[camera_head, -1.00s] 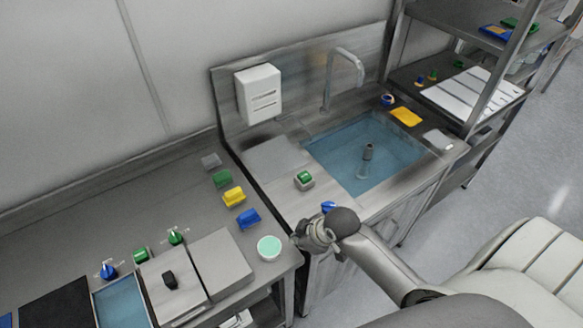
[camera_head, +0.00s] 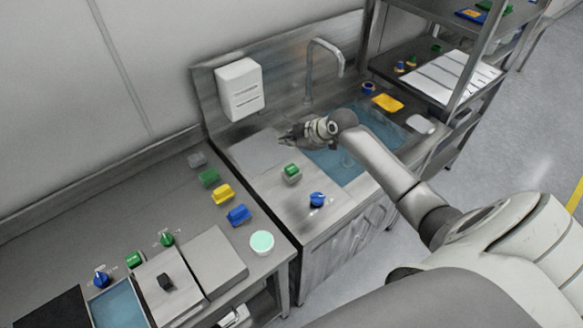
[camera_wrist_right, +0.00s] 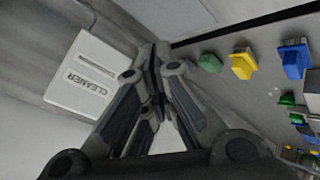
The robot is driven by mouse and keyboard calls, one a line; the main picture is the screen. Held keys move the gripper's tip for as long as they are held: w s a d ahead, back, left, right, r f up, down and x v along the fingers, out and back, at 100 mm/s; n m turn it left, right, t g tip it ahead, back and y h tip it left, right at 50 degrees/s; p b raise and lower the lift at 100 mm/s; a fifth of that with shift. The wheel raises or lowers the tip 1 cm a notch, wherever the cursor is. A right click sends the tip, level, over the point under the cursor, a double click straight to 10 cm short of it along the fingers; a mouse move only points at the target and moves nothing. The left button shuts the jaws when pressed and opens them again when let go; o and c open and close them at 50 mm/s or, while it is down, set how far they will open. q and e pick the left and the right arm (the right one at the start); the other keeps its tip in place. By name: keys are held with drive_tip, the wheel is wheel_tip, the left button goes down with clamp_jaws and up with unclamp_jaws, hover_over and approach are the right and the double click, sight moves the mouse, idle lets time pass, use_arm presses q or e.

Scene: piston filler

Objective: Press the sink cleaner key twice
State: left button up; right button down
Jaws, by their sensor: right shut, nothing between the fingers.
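A white dispenser box (camera_head: 240,88) hangs on the steel backsplash left of the tap. In the right wrist view this box (camera_wrist_right: 85,75) carries the word CLEANER. A green key on a grey base (camera_head: 291,172) stands on the sink counter, left of the basin. A blue knob (camera_head: 317,200) stands at the counter's front. My right gripper (camera_head: 284,138) is shut and empty, its fingers pointing left above the counter, between the box and the green key and apart from both. Its closed fingertips show in the wrist view (camera_wrist_right: 156,50). My left gripper is out of view.
The water-filled sink basin (camera_head: 340,172) lies partly under my right arm, with the curved tap (camera_head: 310,65) behind. Yellow (camera_head: 222,194), green and blue blocks line the left counter (camera_head: 120,205). A shelf rack (camera_head: 468,60) bounds the right side.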

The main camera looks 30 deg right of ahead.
drive_tip(key=shift+a+f, duration=0.1)
drive_tip(key=b, duration=0.7)
hover_over(290, 170)
wheel_tip(290, 170, down, 8)
drive_tip(key=shift+w+r, duration=0.1)
drive_tip(key=shift+r, duration=0.05)
drive_tip(key=shift+f, duration=0.5)
idle(0.5)
drive_tip(key=shift+f+b, duration=0.4)
drive_tip(key=shift+f+b, duration=0.65)
drive_tip(key=shift+f, duration=0.2)
idle(0.9)
drive_tip(key=shift+r, duration=0.1)
drive_tip(key=shift+r+p, duration=1)
drive_tip(key=shift+r, duration=0.15)
